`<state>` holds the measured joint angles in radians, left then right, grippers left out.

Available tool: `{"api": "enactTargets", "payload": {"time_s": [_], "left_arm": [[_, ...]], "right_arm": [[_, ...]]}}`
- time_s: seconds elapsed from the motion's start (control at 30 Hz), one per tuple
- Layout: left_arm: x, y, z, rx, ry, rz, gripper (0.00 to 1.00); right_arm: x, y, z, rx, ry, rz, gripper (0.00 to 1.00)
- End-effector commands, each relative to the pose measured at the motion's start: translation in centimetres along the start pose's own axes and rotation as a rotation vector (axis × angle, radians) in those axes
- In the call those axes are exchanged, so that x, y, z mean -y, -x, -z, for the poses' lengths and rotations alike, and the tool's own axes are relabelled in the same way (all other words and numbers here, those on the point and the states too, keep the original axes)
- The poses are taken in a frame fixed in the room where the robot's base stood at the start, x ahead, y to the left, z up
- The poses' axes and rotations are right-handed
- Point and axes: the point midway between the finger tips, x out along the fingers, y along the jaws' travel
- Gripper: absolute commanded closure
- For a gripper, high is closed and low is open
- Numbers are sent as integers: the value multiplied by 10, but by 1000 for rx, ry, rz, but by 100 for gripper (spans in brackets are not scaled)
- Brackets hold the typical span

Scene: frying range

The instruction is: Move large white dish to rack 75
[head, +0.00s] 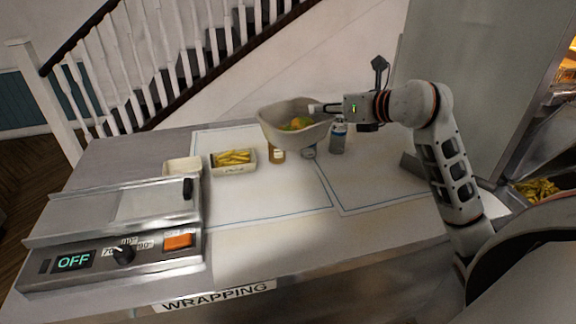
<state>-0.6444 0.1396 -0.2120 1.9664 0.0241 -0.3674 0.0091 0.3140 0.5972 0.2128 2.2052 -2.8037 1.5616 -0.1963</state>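The large white dish (283,134) is a deep, pale bowl holding yellow, orange and green food. It sits toward the back of the wrapping table, in the middle of the head view, and looks slightly tilted. Its lower part covers the tops of small jars, so it appears raised off the table. My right gripper (318,108) reaches in from the right and is shut on the dish's right rim; the fingertips are small in the picture. My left gripper is out of view. No rack marked 75 can be made out.
An amber jar (277,155), another small jar (308,151) and a grey-capped bottle (338,138) stand under or beside the dish. A tray of fries (233,161) and an empty tray (182,166) are left. A wrapping machine (110,235) fills the front left. The table's (265,205) front middle is clear.

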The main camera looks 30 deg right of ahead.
Motion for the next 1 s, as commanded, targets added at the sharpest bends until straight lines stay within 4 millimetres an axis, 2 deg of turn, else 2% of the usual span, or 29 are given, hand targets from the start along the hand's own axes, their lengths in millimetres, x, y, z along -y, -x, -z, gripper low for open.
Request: {"api": "enactTargets", "payload": {"time_s": [0.03, 0.2, 0.5, 0.77, 1.0], "left_arm": [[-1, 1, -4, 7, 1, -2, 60], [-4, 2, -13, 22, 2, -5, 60], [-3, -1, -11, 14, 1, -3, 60], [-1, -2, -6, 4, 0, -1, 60], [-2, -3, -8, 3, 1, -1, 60]], "right_arm": [[2, -5, 13, -4, -8, -2, 100], [10, -20, 49, -3, -9, -2, 100], [24, -44, 109, -1, -7, -1, 100], [28, -53, 129, 1, -2, 0, 100], [35, -65, 158, 0, -4, 0, 100]]}}
